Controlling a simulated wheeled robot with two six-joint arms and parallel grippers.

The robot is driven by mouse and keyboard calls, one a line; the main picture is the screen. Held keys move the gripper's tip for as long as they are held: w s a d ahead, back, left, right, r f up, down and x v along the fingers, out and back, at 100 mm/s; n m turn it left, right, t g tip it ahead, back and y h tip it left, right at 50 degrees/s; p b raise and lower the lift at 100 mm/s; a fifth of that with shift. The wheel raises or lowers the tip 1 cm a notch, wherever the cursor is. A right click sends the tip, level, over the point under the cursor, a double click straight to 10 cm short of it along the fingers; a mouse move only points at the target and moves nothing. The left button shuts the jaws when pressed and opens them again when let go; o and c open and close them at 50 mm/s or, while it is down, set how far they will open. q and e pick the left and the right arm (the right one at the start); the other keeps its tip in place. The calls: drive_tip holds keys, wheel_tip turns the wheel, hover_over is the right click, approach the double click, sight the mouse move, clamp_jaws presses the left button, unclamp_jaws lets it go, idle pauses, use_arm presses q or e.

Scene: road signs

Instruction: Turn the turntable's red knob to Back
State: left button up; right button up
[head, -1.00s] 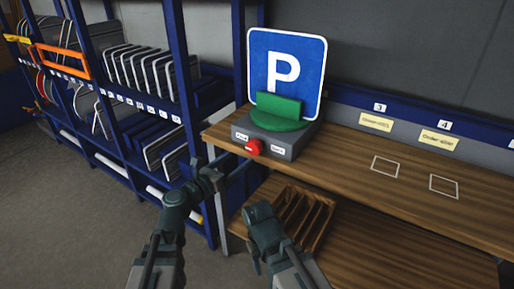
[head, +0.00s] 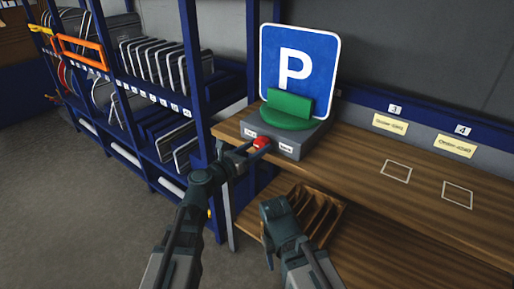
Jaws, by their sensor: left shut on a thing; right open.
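The turntable (head: 284,146) is a grey box with a green round top and green holder (head: 289,104) on the wooden bench. A blue parking sign (head: 322,65) stands upright in the holder. The red knob (head: 262,143) is on the box's front face, between two small white labels too small to read surely. My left gripper (head: 254,146) is at the knob and shut on it, covering part of it. My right gripper (head: 269,262) hangs low in front of the bench, open and apart from everything; its fingers are small and dark.
A wooden slotted tray (head: 325,222) sits on the lower shelf behind my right arm. Blue racks (head: 190,75) with sign blanks stand at the left. Two white outlined squares (head: 397,171) on the bench to the right are empty.

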use_arm(q)
drive_tip(key=c, duration=0.4)
